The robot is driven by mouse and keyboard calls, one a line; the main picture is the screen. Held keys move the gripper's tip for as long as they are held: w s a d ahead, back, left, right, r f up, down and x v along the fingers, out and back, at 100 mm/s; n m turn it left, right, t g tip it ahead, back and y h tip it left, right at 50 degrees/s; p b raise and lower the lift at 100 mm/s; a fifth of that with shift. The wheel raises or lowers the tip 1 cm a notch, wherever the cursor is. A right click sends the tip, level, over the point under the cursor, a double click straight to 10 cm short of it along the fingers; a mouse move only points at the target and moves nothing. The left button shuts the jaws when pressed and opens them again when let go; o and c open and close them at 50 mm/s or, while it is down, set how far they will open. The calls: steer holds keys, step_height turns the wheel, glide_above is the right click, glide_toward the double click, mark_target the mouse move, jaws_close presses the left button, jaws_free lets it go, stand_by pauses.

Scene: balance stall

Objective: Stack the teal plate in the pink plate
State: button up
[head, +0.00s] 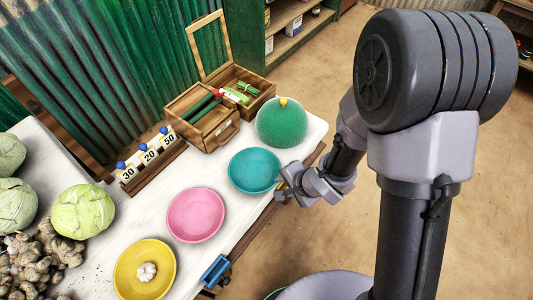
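The teal plate (252,169) sits at the right part of the white table, just in front of a green dome-shaped thing. The pink plate (195,215) lies to its lower left on the table and looks empty, as does the teal plate. A small gap of table shows between the two plates. My gripper (281,186) is at the right rim of the teal plate, by the table's edge. Its fingertips are small and partly hidden, so I cannot tell whether they hold the rim.
A yellow plate (127,283) with a garlic bulb (146,271) lies lower left. The green dome (282,123) with a yellow knob stands behind the teal plate. A wooden box (213,131), number blocks (150,153), cabbages (83,212) and ginger (38,262) border the left and back.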

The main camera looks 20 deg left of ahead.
steer(key=b, duration=0.4)
glide_above(270, 187)
steer(key=s+d, duration=0.2)
step_height(270, 187, down, 9)
steer(key=b+x, duration=0.3)
steer(key=x, duration=0.1)
steer(key=shift+w+f, duration=0.3)
steer(key=shift+f, duration=0.05)
jaws_close()
